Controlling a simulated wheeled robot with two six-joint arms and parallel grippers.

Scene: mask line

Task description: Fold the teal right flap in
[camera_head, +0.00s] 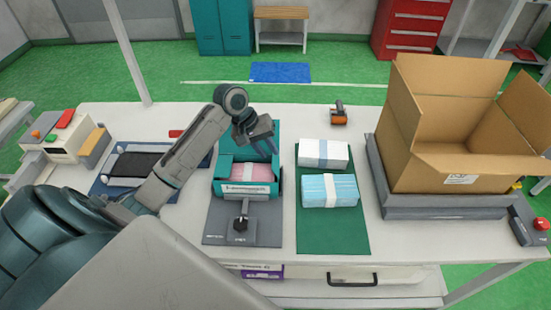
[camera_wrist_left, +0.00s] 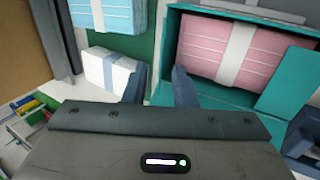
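The open teal box (camera_head: 247,188) stands on a grey fixture (camera_head: 216,228) and holds a pink mask bundle (camera_head: 250,172) with a white band. The bundle also shows in the left wrist view (camera_wrist_left: 272,52). A teal flap (camera_wrist_left: 290,95) there lies over one end of the bundle. The teal right flap (camera_head: 278,182) shows as a narrow piece at the box's right side; its exact angle is unclear. My left gripper (camera_head: 264,142) is above the back right of the box, fingers apart and empty. In the wrist view one finger is beside the box wall. My right gripper is out of view.
A green mat (camera_head: 333,235) to the right carries a white bundle (camera_head: 323,153) and a blue bundle (camera_head: 329,190). A large open carton (camera_head: 440,130) stands on a grey platform farther right. A small orange-and-black tool (camera_head: 338,117) lies behind the mat.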

